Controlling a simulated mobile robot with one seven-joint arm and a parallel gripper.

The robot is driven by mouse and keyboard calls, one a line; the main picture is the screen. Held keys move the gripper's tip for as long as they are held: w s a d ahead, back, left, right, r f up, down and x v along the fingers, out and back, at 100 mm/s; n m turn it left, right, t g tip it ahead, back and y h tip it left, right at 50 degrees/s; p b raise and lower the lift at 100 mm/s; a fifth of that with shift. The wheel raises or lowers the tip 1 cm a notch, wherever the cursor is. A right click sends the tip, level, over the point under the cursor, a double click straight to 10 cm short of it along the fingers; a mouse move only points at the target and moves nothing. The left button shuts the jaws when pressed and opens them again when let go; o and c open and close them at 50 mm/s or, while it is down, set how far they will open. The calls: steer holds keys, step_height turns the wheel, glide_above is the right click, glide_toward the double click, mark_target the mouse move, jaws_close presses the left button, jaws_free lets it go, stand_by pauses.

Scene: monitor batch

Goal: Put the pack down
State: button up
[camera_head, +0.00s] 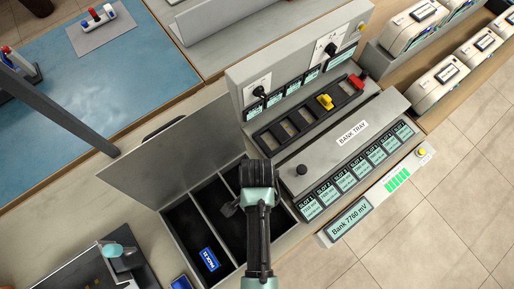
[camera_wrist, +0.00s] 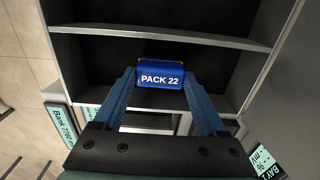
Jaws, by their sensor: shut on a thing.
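A blue pack labelled PACK 22 (camera_wrist: 160,78) is held between the two blue fingers of my gripper (camera_wrist: 160,92) in the wrist view. In the head view my gripper (camera_head: 232,208) is over the open grey box (camera_head: 172,236) with dark compartments, and my arm hides part of it. Behind the pack in the wrist view are the box's dark compartments and grey dividers (camera_wrist: 170,36). I cannot tell whether the pack touches the compartment floor. Another blue labelled pack (camera_head: 209,258) lies in the left compartment.
The grey box lid (camera_head: 165,150) stands open behind the box. The BANK TRAY unit (camera_head: 350,133), with slot displays and a yellow piece (camera_head: 325,101), adjoins on the right. A bank readout (camera_head: 350,222) is at its front. Another blue item (camera_head: 181,283) lies left of the box.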

steer(key=shift+f, duration=0.15)
steer(key=o, duration=1.4)
step_height(320, 180, up, 12)
steer(key=shift+r, duration=0.2)
